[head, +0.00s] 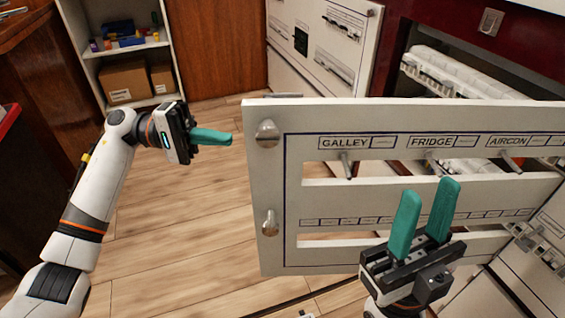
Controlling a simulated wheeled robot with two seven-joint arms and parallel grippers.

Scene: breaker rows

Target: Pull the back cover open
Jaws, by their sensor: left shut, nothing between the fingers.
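A white cover panel (270,200) with two round metal knobs at its left edge stands in front of me. It has long slots and labels reading GALLEY, FRIDGE and AIRCON, with metal levers below them. It stands out over the floor, apart from the cabinet at the right. A second white panel (345,52) with a small dark screen stands further back; I cannot tell which one is the back cover. My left gripper (230,138) is shut and empty, left of the front panel's upper knob. My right gripper (429,188) has its fingers apart, in front of the front panel's lower right part.
White breaker rows (470,75) show at the upper right, partly hidden by the front panel. A shelf (88,76) with cardboard boxes (125,80) stands at the back left. The wooden floor (180,225) left of the panel is clear.

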